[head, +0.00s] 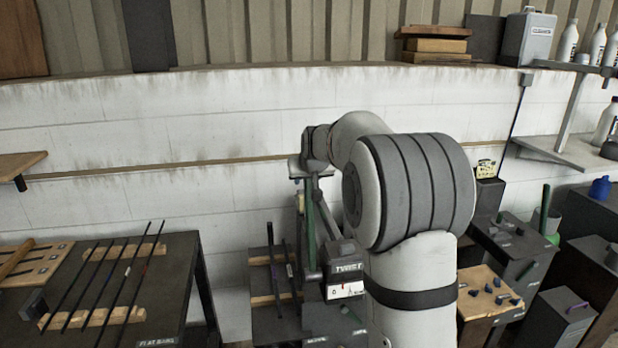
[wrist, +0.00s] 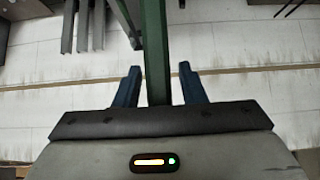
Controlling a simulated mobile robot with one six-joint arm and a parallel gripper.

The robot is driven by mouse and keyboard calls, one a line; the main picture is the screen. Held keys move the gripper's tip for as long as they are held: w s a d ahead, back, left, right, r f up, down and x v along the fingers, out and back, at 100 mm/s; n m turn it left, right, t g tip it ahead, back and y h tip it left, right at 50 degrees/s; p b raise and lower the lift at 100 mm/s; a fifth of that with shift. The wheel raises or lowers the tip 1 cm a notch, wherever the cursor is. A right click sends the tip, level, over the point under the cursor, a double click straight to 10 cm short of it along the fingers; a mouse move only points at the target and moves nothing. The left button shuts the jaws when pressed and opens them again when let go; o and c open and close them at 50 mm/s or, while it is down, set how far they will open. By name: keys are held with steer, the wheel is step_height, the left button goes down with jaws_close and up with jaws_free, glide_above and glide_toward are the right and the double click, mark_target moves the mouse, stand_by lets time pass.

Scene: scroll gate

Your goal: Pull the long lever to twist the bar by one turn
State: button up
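The long green lever (wrist: 156,50) runs between the two blue fingers of my gripper (wrist: 158,82) in the wrist view. The fingers are open, with a gap on each side of the lever. In the head view the lever (head: 309,215) stands nearly upright below my gripper, beside a dark machine labelled TWIST (head: 346,268). A white card on the machine seems to read 0. My gripper's fingertips are hard to make out in the head view. I cannot make out the bar to be twisted.
A dark table (head: 160,300) with several thin rods lies at the left. Dark upright bars (head: 276,262) stand left of the lever. Stands and a wooden-topped box (head: 485,292) are at the right. A pale wall (head: 120,130) is behind.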

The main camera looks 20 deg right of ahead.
steer(key=shift+o, duration=0.3)
steer(key=shift+s+r, duration=0.1)
steer(key=shift+r, duration=0.1)
steer(key=b+v, duration=0.2)
steer(key=v, duration=0.5)
steer(key=shift+s+r, duration=0.25)
steer(key=shift+s, duration=0.1)
